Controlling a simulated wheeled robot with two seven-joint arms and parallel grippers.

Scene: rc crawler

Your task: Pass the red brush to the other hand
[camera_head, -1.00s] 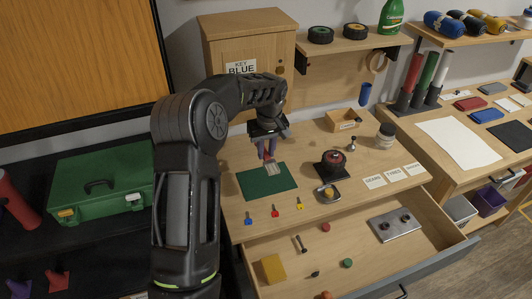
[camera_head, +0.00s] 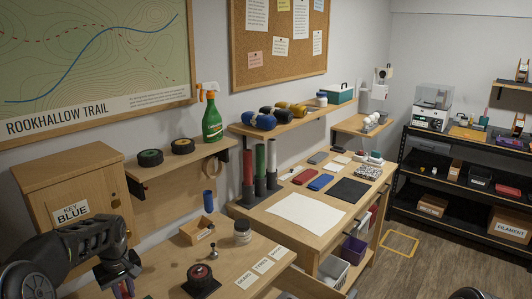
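My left gripper (camera_head: 124,288) is at the bottom left, hanging over the left workbench. The red brush is not visible in this view. My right gripper is not in view.
A wooden key cabinet (camera_head: 75,178) stands behind my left arm. The bench holds a small wooden box (camera_head: 197,230), a jar (camera_head: 242,231) and a black-based device (camera_head: 201,283). A second bench bears white paper (camera_head: 299,219) and upright tubes (camera_head: 259,168). Floor is clear at right.

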